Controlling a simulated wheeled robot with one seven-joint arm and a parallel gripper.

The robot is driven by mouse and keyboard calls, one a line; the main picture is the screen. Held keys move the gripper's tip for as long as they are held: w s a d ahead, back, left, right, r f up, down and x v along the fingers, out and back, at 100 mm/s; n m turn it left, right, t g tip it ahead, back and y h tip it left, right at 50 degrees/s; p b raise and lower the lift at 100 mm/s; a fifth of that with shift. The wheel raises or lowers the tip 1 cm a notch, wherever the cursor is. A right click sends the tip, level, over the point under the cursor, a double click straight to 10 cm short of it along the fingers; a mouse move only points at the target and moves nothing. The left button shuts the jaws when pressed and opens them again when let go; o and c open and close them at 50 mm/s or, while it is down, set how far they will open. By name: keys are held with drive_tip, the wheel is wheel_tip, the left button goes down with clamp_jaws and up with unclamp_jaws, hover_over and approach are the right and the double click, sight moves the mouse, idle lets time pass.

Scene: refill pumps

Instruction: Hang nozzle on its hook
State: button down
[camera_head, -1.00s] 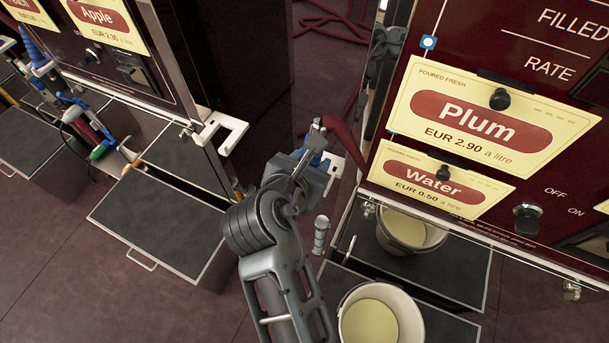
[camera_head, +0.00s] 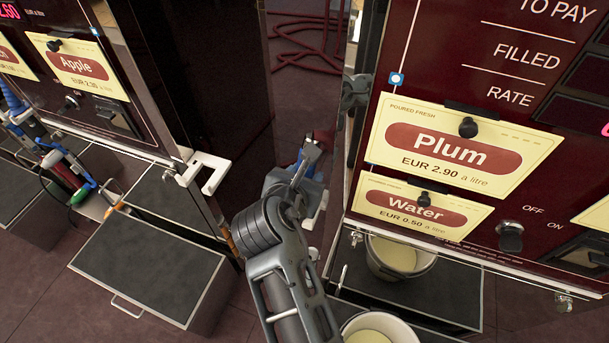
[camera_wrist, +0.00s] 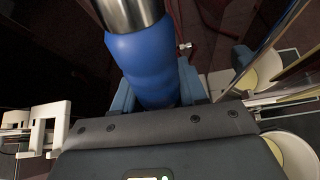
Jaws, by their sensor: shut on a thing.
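The nozzle has a blue grip (camera_wrist: 145,65) and a metal end (camera_wrist: 130,12), seen close up in the wrist view. My gripper (camera_head: 306,172) is shut on its blue grip and holds it in the gap between the two pumps. In the head view my gripper and arm hide most of the nozzle. A white forked hook (camera_head: 207,170) sticks out from the left pump's corner, left of my gripper and apart from it. A white forked bracket also shows at the left of the wrist view (camera_wrist: 48,128). Another white piece shows partly behind my gripper.
The right pump carries Plum and Water signs (camera_head: 447,150). A bucket of pale liquid (camera_head: 375,330) stands at its foot, beside my arm. The left pump has an Apple sign (camera_head: 78,66) and a dark platform (camera_head: 150,265). Red hose (camera_head: 315,45) lies on the floor behind.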

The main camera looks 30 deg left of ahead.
drive_tip(key=shift+f+b, duration=0.5)
drive_tip(key=shift+f, duration=0.65)
drive_tip(key=c, duration=0.5)
unclamp_jaws()
drive_tip(key=v, duration=0.7)
drive_tip(key=shift+s+r, duration=0.25)
drive_tip(key=shift+s, duration=0.1)
drive_tip(key=shift+s+d, duration=0.1)
